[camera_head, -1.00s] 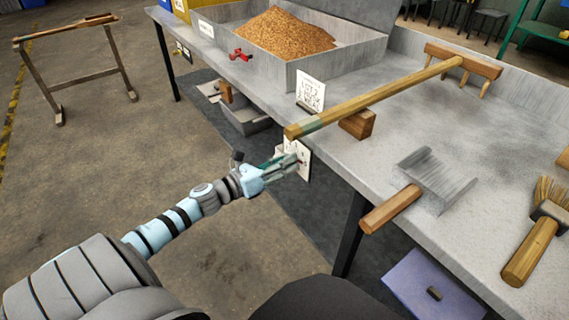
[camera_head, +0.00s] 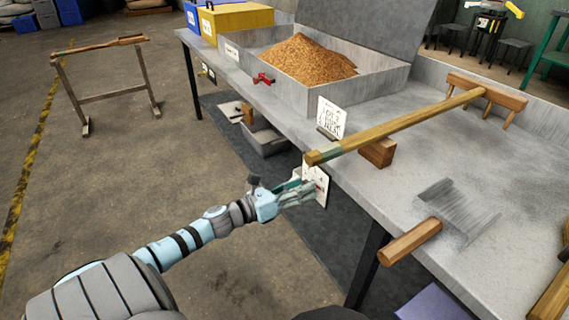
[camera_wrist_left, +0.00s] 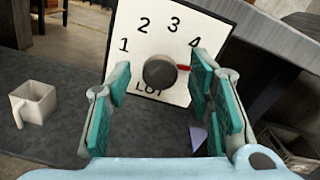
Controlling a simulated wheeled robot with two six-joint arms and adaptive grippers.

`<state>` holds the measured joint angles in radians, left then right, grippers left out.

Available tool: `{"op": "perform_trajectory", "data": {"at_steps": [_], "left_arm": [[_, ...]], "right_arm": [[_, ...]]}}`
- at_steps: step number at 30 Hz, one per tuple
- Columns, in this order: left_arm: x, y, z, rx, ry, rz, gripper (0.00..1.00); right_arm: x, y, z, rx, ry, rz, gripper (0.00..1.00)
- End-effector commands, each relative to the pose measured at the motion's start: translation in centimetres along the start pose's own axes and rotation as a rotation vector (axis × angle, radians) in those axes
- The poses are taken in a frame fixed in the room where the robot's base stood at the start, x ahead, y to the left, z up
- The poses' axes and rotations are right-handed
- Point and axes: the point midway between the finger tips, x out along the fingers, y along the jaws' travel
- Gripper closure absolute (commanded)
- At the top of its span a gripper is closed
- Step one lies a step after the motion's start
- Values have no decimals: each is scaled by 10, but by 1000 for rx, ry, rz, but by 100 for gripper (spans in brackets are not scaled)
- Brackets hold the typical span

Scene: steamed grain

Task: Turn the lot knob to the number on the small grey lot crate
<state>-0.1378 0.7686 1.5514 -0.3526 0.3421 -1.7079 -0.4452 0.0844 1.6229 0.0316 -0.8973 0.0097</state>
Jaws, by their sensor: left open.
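The lot knob (camera_wrist_left: 159,71) is a dark round knob on a white dial plate marked LOT, with 1, 2, 3 and 4 visible. A red mark at its right side points right, a little below the 4. In the head view the plate (camera_head: 318,181) hangs at the table's front edge, partly behind my left gripper (camera_head: 300,192). My left gripper, also in the left wrist view (camera_wrist_left: 160,115), is open, its teal-padded fingers either side of and below the knob; contact cannot be told. A grey crate (camera_head: 270,142) stands under the table; no number is readable on it.
A pale cup-like container (camera_wrist_left: 36,104) shows left of the dial.

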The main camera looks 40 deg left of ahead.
Motion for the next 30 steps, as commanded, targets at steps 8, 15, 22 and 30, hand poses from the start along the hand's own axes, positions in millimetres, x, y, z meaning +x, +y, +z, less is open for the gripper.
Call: {"op": "perform_trajectory", "data": {"at_steps": [8,15,22,30], "left_arm": [[-50,0,-3,0,12,-1,53],[-99,-1,-3,1,13,-2,53],[-114,0,-1,0,3,1,53],[-114,0,0,0,2,2,53]], "right_arm": [[0,0,0,0,1,0,72],[0,0,0,0,1,0,72],[0,0,0,0,1,0,72],[0,0,0,0,1,0,72]]}}
